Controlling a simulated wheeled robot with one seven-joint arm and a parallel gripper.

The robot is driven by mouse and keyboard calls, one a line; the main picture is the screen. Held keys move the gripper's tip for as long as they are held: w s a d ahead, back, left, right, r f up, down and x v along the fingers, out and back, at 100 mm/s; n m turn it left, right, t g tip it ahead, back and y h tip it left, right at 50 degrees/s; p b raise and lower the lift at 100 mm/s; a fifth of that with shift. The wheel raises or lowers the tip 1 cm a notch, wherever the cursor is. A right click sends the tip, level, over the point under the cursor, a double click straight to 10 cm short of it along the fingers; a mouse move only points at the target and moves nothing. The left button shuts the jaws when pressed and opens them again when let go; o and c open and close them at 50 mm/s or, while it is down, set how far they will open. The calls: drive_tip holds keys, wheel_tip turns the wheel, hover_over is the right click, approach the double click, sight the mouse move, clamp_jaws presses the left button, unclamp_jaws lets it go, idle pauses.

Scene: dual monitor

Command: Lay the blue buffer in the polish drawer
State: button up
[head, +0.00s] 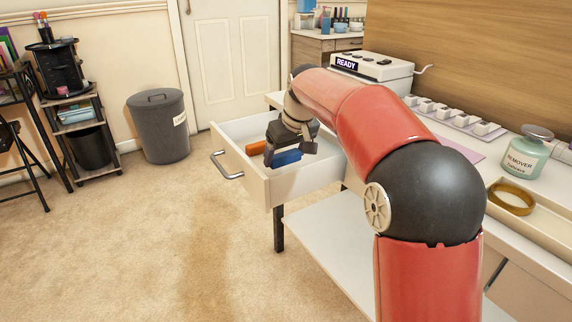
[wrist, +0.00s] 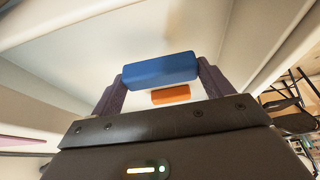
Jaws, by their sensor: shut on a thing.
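The blue buffer (head: 286,158) is a small blue block. My gripper (head: 288,150) is shut on it, inside the outline of the open white drawer (head: 256,183). In the wrist view the blue buffer (wrist: 160,70) lies crosswise between the two dark fingers. An orange block (head: 256,147) is in the drawer, left of the buffer in the head view; it also shows beyond the buffer in the wrist view (wrist: 171,94). I cannot tell whether the buffer touches the drawer floor.
The drawer's metal handle (head: 226,166) faces left. The white worktop holds a machine with a READY display (head: 372,70), a remover bottle (head: 525,152) and an amber ring (head: 511,198). A grey bin (head: 160,125) stands by the door. Carpet left of the drawer is clear.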

sight(288, 158)
drive_tip(key=shift+f, duration=1.4)
drive_tip(key=shift+f, duration=0.1)
drive_tip(key=o, duration=0.9)
drive_tip(key=shift+s+r, duration=0.1)
drive_tip(key=shift+r, duration=0.5)
drive_tip(key=p+v, duration=0.1)
drive_tip(key=v, duration=1)
drive_tip(key=shift+s+d, duration=0.1)
